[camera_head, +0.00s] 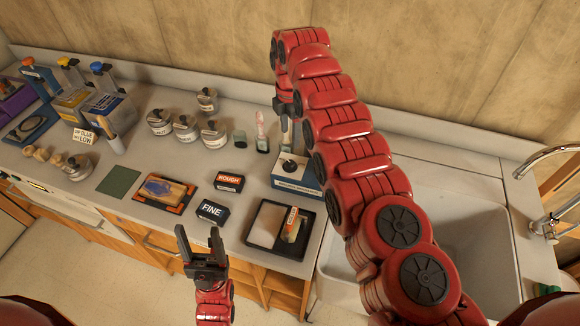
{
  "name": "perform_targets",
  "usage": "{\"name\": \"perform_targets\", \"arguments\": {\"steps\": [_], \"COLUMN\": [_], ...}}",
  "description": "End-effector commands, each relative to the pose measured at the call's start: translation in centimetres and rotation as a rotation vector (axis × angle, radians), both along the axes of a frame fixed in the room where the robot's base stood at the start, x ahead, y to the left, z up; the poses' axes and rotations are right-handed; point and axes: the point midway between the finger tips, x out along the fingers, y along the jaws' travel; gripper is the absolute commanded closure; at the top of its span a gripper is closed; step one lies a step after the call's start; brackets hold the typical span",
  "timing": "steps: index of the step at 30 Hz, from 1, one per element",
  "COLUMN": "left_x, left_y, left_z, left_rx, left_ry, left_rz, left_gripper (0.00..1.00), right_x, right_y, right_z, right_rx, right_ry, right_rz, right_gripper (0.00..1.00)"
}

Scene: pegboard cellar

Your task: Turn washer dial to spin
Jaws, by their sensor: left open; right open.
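A blue and white box (296,184) with a black knob (289,166) on its top stands on the counter near the sink; its label is too small to read. I cannot tell whether this knob is the washer dial. My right arm reaches up across the view, and its gripper (285,136) points down just above the knob, partly hidden by the arm. It is open; I cannot tell if it touches the knob. My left gripper (198,236) is open and empty, in front of the counter's front edge. A white panel (40,188) shows under the counter at far left.
A black tray (256,238), boxes marked ROUGH (229,181) and FINE (211,211), and an orange-edged board (181,206) lie near the front edge. Several lidded pots stand behind. A sink (470,220) with a faucet (548,226) is at right, behind my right arm.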

Motion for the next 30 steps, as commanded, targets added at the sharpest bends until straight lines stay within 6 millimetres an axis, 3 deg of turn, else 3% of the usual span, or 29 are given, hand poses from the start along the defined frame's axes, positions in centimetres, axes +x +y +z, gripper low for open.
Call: {"name": "perform_targets", "arguments": {"steps": [1, 13, 14, 15, 16, 21, 27, 30], "left_x": [0.0, -0.1, 0.0, 0.0, 0.0, 0.0, 0.0, 0.0], "left_y": [0.0, 0.0, 0.0, 0.0, 0.0, 0.0, 0.0, 0.0], "left_z": [-2.0, -9.2, -9.2, -7.7, -7.5, -7.2, -7.3, -7.3], "left_rx": [0.000, 0.000, 0.000, 0.000, 0.000, 0.000, 0.000, 0.000], "left_ry": [0.000, 0.000, 0.000, 0.001, 0.000, 0.000, 0.000, 0.000], "left_rz": [0.000, 0.000, 0.000, 0.000, 0.000, 0.000, 0.000, 0.000], "left_gripper": [0.38, 0.38, 0.38, 0.38, 0.38, 0.38, 0.38, 0.38], "right_x": [0.0, -0.1, -0.1, -0.1, 0.0, -0.1, 0.0, 0.0], "right_y": [0.0, 0.1, 0.1, 0.1, 0.0, 0.1, 0.0, 0.0], "right_z": [-1.8, -9.5, -9.7, -9.4, -9.8, -11.3, -11.4, -11.4], "right_rx": [0.000, 0.001, 0.001, 0.001, 0.001, 0.000, 0.000, 0.001], "right_ry": [0.000, 0.000, 0.000, 0.003, 0.003, 0.003, 0.001, 0.000], "right_rz": [0.000, 0.001, 0.000, -0.001, -0.001, 0.000, 0.000, 0.000], "right_gripper": [0.32, 0.32, 0.32, 0.32, 0.32, 0.32, 0.32, 0.48]}}
